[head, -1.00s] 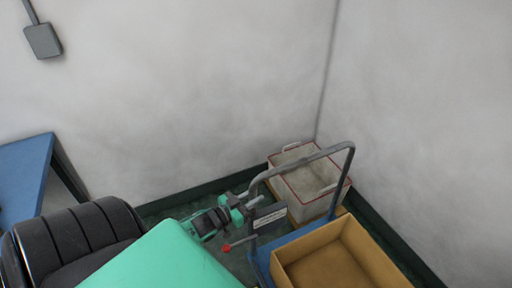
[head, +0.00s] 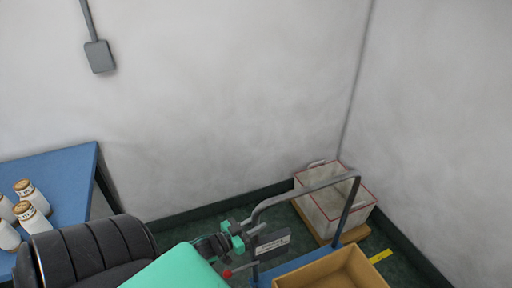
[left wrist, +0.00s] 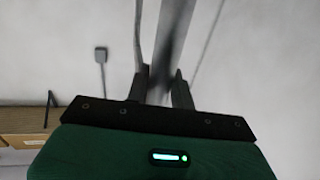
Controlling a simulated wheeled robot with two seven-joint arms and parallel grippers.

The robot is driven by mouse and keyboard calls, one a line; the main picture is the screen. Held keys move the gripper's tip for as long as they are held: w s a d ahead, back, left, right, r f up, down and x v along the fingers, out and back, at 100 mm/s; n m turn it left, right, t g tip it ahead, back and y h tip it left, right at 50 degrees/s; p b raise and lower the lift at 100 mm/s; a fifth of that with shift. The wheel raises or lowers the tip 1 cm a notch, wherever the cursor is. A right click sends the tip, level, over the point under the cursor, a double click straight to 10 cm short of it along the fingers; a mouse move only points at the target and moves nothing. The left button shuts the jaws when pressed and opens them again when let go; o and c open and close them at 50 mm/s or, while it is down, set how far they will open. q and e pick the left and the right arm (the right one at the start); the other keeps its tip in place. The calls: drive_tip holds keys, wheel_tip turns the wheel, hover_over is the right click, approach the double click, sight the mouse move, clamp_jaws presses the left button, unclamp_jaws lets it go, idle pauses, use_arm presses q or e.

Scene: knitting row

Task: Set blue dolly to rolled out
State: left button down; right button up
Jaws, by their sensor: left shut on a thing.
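The blue dolly (head: 262,272) stands at the lower middle of the head view, with a grey tubular handle (head: 310,187) rising from it. A small label plate hangs under the handle, and a cardboard box (head: 335,272) sits on the deck. My left gripper (head: 246,232) is shut on the handle's left side. In the left wrist view, the two dark fingers (left wrist: 160,92) close around the blurred grey bar. The dolly's wheels and most of its deck are out of the picture or hidden. My right gripper is not in view.
A white crate with red trim (head: 330,205) stands on a wooden base in the wall corner behind the dolly. A yellow floor mark (head: 380,256) lies right of it. A blue table (head: 62,180) with several white spools stands left. Green floor shows between.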

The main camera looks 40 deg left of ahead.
use_arm(q)
drive_tip(key=shift+s+f, duration=0.15)
drive_tip(key=c, duration=1.3)
unclamp_jaws()
drive_tip(key=shift+a, duration=0.1)
drive_tip(key=shift+c, duration=0.2)
drive_tip(key=shift+o, duration=0.4)
drive_tip(key=shift+s, duration=0.15)
drive_tip(key=s+a+b, duration=0.2)
drive_tip(key=s, duration=1.1)
drive_tip(key=shift+s+a, duration=0.3)
drive_tip(key=shift+a, duration=0.05)
